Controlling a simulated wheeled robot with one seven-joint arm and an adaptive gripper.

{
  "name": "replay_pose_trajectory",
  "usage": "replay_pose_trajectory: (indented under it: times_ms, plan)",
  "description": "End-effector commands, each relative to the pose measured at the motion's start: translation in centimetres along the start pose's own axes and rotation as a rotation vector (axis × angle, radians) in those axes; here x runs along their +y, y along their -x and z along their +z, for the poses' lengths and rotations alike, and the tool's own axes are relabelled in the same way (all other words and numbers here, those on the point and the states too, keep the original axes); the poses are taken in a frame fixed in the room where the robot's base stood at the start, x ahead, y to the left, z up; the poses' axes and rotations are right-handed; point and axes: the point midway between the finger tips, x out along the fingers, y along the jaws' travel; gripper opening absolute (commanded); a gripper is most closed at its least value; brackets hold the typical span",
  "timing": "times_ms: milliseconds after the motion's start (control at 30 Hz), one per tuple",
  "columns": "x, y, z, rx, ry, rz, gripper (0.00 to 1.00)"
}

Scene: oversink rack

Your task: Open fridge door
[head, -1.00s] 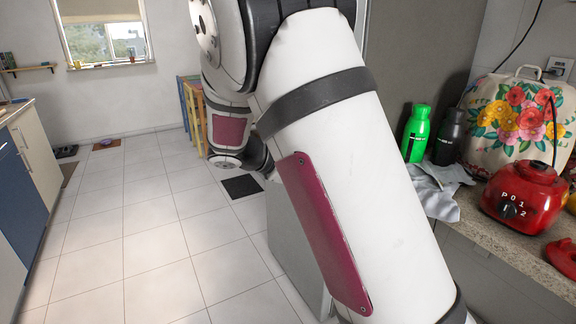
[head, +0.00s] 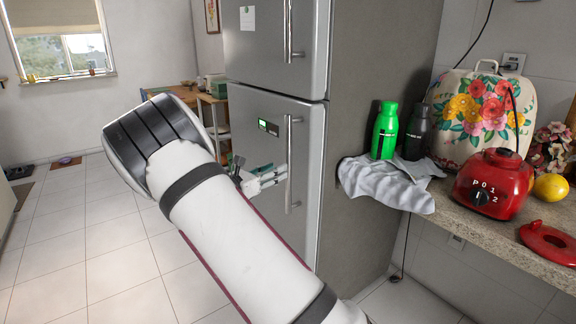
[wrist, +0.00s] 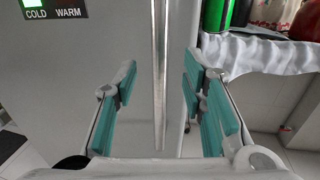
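The fridge is a tall grey unit with an upper door (head: 262,45) and a lower door (head: 262,110). Both look shut. The lower door has a small display panel (head: 268,127) and a vertical bar handle (head: 290,195). The upper door has its own handle (head: 288,30). My gripper (head: 272,178) is at the lower handle, at about its mid-height. In the wrist view my gripper (wrist: 158,85) is open, with teal pads either side of the lower handle (wrist: 160,60). Neither pad visibly touches the bar. My arm hides part of the lower door's left side.
A counter (head: 500,240) to the right of the fridge holds a grey cloth (head: 385,185), a green bottle (head: 384,135), a dark bottle, a flowered cover and a red blender base (head: 495,180). Tiled floor (head: 90,250) is free to the left. A wooden table stands behind.

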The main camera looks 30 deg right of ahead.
Motion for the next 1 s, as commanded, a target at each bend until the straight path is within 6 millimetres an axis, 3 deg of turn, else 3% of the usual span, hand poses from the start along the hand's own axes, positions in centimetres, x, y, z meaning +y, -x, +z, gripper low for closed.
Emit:
replay_pose_trajectory:
  times_ms: [200,400,800,967,1000]
  plan:
    - [-0.1,-4.1,-0.1,-0.001,-0.001,-0.003,0.38]
    - [-0.1,-6.3,0.0,0.000,-0.001,-0.002,0.38]
    - [0.0,-6.9,0.0,0.000,-0.001,0.000,0.38]
    - [0.0,-6.9,0.0,0.000,-0.001,0.000,0.02]
    - [0.0,-6.9,0.0,0.000,-0.001,0.000,0.00]
